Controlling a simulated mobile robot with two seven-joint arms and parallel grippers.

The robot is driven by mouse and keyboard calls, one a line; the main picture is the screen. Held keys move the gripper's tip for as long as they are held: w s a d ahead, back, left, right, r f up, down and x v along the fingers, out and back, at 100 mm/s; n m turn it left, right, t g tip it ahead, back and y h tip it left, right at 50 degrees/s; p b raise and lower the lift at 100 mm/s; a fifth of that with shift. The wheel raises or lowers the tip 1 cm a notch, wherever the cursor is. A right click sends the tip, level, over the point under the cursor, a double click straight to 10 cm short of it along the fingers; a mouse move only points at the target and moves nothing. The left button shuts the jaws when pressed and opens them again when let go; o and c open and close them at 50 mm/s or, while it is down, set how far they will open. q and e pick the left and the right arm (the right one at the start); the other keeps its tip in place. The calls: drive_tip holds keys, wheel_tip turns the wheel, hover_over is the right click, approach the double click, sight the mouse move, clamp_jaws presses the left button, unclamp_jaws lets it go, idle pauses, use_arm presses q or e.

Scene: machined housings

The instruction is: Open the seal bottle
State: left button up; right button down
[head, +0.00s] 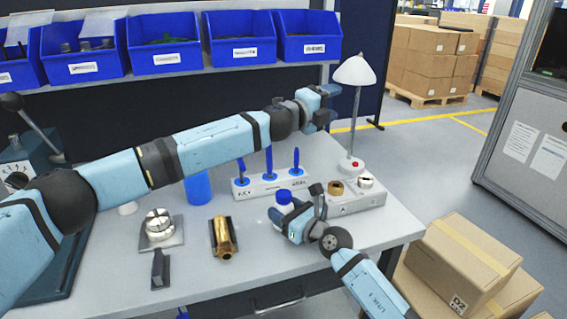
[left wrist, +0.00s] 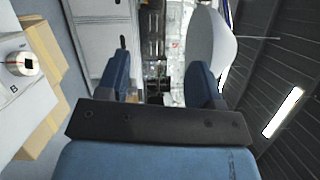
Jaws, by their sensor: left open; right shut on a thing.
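The seal bottle (head: 284,197) shows its blue cap on top in the head view. Its body is mostly hidden by my right gripper (head: 290,218), which is shut on it near the front right of the table. The bottle looks roughly upright with the cap on. My left gripper (head: 328,105) is raised behind and above the bottle, left of the lamp, and is apart from it. In the left wrist view its two fingers stand apart with nothing between them (left wrist: 160,85).
A white lamp (head: 355,70) stands close to my left gripper; its shade shows in the wrist view (left wrist: 205,40). A block with blue-handled tools (head: 269,185), a block with rings (head: 358,202), a brass part (head: 223,238) and a blue cup (head: 198,188) occupy the table.

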use_arm(q)
drive_tip(key=w+a+f+n+t+y, duration=0.1)
drive_tip(key=w+a+n+t+y, duration=0.2)
drive_tip(key=w+a+y, duration=0.3)
drive_tip(key=m+g+y, duration=0.9)
drive_tip(key=m+g, duration=0.1)
drive_tip(key=g, duration=0.5)
hover_over(283, 193)
wheel_tip(283, 193, down, 10)
drive_tip(key=shift+f, duration=3.95)
